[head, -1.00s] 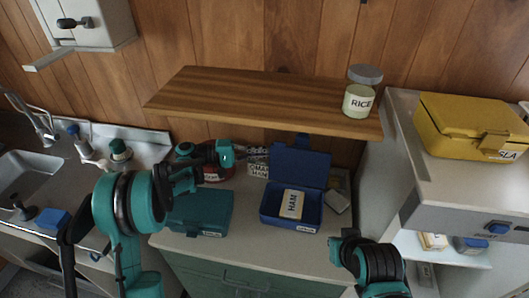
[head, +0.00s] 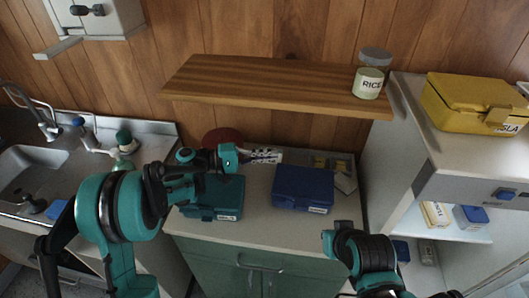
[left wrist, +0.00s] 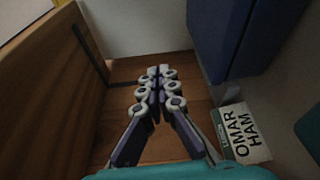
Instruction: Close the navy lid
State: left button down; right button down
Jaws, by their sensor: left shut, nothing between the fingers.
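The navy box stands on the counter in the head view with its navy lid (head: 304,184) down flat over it; it looks closed. A white label shows on its front. A navy surface also shows at upper right in the left wrist view (left wrist: 232,35). My left gripper (head: 268,157) is behind and to the left of the box, apart from it. Its fingers (left wrist: 160,82) are together with nothing between them. Of my right arm, only links show at the lower right; its fingers are out of view.
A teal box (head: 217,198) stands left of the navy one. A card reading OMAR HAM (left wrist: 245,133) lies near my left fingers. A wooden shelf (head: 270,82) with a RICE jar (head: 368,83) overhangs the back. A yellow case (head: 470,103) sits at right.

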jog(key=shift+s+f, duration=0.2)
jog(key=shift+f, duration=0.15)
pick_arm(q)
jog(key=shift+s+a+f+b, duration=0.25)
jog(key=shift+s+f+b, duration=0.4)
jog(key=shift+s+f, duration=0.5)
pick_arm(e)
jog(key=shift+f, duration=0.35)
pick_arm(q)
jog(key=shift+s, duration=0.1)
jog(key=shift+r, duration=0.15)
